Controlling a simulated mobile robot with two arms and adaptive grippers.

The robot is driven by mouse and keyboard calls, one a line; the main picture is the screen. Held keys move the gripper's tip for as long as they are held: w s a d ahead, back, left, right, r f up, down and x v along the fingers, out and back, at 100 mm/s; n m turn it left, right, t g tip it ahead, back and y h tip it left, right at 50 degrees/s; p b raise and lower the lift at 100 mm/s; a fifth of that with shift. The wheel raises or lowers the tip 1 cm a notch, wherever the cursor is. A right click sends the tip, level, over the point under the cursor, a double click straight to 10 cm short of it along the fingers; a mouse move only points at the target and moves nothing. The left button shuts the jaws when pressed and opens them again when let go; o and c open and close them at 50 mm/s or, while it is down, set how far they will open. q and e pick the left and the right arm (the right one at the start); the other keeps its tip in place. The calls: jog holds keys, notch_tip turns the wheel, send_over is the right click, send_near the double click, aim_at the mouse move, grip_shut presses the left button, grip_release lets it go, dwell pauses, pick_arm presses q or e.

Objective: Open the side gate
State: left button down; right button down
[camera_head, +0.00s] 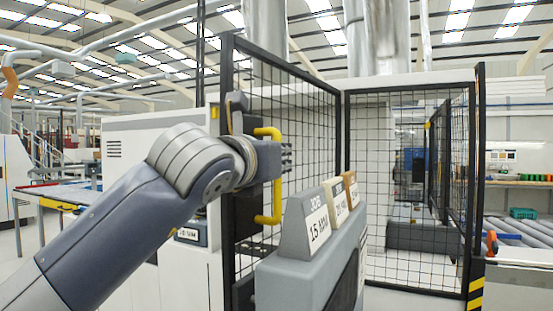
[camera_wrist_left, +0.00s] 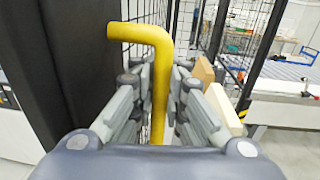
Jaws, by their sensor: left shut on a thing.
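The side gate is a black-framed wire mesh panel (camera_head: 300,115) in the head view. Its yellow handle (camera_head: 276,205) is a vertical bar with bent ends on the gate's near post. My left arm reaches in from the left, and my left gripper (camera_head: 285,160) is at the handle. In the left wrist view the yellow handle (camera_wrist_left: 160,85) runs upright between the fingers of my left gripper (camera_wrist_left: 160,100), which are shut on it. The handle's lower part is hidden behind the gripper body. My right gripper is not in view.
A grey rack (camera_head: 300,280) with labelled upright boards (camera_head: 318,225) stands close to the right of the handle. Another mesh panel (camera_head: 410,190) stands behind, ending at a post with yellow and black stripes (camera_head: 476,292). A white machine (camera_head: 150,145) is at the left.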

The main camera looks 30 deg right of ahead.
pick_arm(q)
jog(key=shift+w+f, duration=0.1)
jog(key=shift+f, duration=0.05)
jog(key=c, duration=1.6)
grip_release()
jog(key=shift+a, duration=0.15)
jog(key=shift+c, duration=0.2)
jog(key=shift+a, duration=0.2)
jog(key=v, duration=1.2)
jog(key=shift+d, duration=0.1)
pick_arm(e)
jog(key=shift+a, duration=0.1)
